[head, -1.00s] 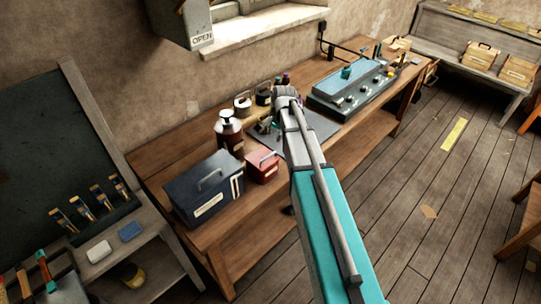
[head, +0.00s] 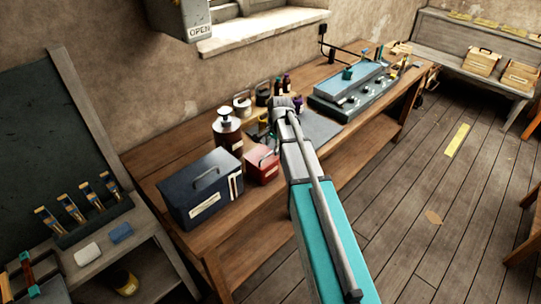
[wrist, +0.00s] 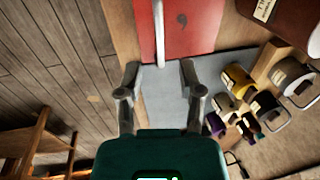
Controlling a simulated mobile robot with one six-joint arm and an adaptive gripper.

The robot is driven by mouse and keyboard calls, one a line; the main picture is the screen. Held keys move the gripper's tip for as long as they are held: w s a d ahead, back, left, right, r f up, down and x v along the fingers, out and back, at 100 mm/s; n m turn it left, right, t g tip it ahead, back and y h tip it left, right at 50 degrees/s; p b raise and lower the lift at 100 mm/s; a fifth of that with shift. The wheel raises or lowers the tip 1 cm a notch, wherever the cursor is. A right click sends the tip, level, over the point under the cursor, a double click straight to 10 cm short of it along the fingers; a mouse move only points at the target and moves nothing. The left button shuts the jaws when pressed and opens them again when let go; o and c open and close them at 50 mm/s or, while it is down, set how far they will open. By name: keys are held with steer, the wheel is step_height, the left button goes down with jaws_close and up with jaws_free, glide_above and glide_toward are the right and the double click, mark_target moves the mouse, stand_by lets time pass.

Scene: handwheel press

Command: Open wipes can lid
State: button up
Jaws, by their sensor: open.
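A red box-like can (head: 262,168), which I take for the wipes can, stands on the workbench between a dark blue box and a grey mat. In the wrist view its red top (wrist: 190,30) shows at the upper middle, with a small dark mark and a pale bar-like handle (wrist: 159,35) along its left part. My gripper (wrist: 160,76) is open and empty, its two fingers apart just short of the red top's near edge. The pale bar lies between the finger lines, ahead of the tips. In the head view my arm partly hides the gripper.
The dark blue box (head: 201,190) stands left of the red can, and a brown pump bottle (head: 228,132) behind it. Several handled weights and small bottles stand near the wall.

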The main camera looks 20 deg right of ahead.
mark_target(270, 154)
steer(key=shift+w+a+f+b, duration=0.1)
steer(key=shift+w+f+b, duration=0.05)
steer(key=shift+f+b, duration=0.8)
steer(key=shift+w+a+f+b, duration=0.1)
steer(key=shift+w+f+b, duration=0.05)
steer(key=shift+f+b, duration=0.7)
steer(key=shift+f, duration=0.15)
steer(key=shift+c, duration=0.2)
jaws_close()
